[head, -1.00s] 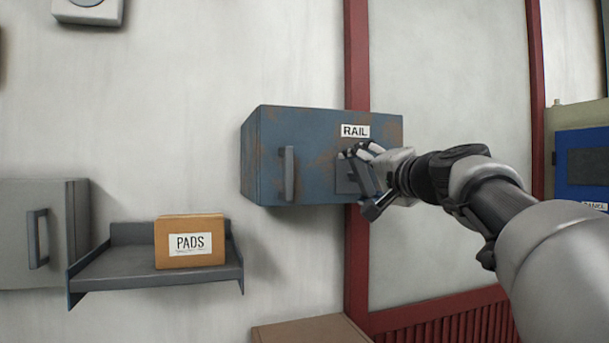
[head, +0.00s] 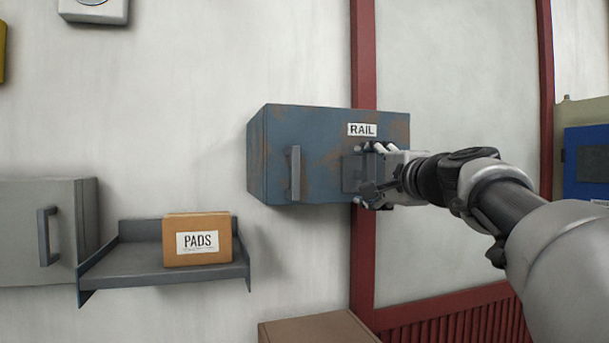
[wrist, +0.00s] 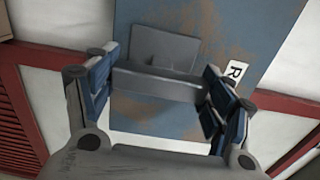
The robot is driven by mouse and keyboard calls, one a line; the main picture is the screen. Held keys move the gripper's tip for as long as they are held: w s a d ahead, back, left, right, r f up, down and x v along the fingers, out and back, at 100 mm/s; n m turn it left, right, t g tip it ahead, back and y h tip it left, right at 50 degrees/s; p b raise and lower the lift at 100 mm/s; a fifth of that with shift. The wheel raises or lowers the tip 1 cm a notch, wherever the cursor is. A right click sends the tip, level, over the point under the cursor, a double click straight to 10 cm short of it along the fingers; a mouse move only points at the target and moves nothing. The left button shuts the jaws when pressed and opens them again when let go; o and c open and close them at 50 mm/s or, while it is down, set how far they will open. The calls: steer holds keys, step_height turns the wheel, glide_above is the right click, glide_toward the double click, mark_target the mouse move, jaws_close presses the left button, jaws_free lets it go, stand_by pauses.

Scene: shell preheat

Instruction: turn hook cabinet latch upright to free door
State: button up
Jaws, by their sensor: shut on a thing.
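The blue rusty cabinet (head: 325,140) marked RAIL hangs on the wall, its door flush shut. My gripper (head: 372,175) is at the right side of its front, over the grey latch plate (head: 350,174). In the wrist view my gripper (wrist: 158,88) is shut on the grey latch bar (wrist: 155,82), one finger at each end. The bar lines up with the cabinet's vertical there, so it looks about upright. My fingers hide most of the latch in the head view.
The cabinet's handle (head: 295,174) is left of the latch. A shelf (head: 130,269) with a PADS box (head: 197,241) is lower left, beside a grey cabinet (head: 30,240). A brown box (head: 315,328) is below. A red post (head: 363,255) runs behind the RAIL cabinet.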

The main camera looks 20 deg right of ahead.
steer(key=o, duration=1.1)
steer(key=shift+c, duration=0.2)
steer(key=s, duration=0.7)
steer(key=shift+s+d, duration=0.15)
steer(key=shift+s, duration=0.1)
